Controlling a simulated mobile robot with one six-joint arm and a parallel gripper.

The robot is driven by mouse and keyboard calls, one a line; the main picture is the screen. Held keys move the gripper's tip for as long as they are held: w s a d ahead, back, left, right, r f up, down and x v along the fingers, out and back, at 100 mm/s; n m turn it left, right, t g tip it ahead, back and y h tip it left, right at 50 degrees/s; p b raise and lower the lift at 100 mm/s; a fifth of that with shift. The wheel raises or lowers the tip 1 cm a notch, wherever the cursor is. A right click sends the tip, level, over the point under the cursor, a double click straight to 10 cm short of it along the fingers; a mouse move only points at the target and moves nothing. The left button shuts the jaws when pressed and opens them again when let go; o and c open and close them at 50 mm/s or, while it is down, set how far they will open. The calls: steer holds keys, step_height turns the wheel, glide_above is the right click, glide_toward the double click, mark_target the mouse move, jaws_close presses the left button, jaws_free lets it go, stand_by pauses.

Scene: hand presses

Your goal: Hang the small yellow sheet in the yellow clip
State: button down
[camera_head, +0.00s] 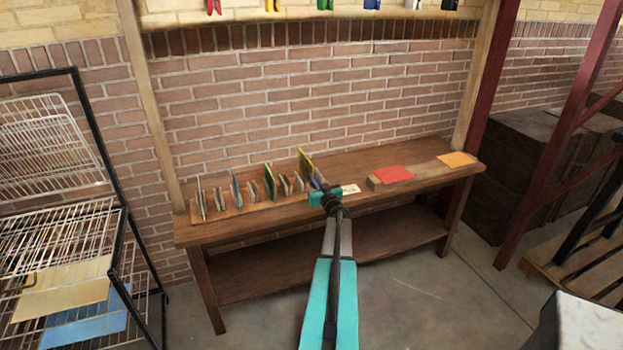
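A small yellow sheet (305,165) stands upright in the wooden slotted rack (234,211) on the bench, close behind and left of my gripper. My gripper (322,196) is at the right end of the rack, low over the bench; its fingers are too small and hidden to tell whether they are open or touching a sheet. A yellow-orange clip (273,5) hangs from the rail above, second from left, cut by the top edge. A flat orange-yellow sheet (457,160) lies at the bench's right end.
Red (214,6), green (325,4), blue (371,4), white and black clips share the rail. A red sheet (393,174) lies on a block on the bench (330,163). A wire drying rack (60,225) at left holds larger yellow and blue sheets.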

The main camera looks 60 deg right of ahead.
steer(key=shift+s+a, duration=0.4)
steer(key=shift+s, duration=0.15)
stand_by(0.4)
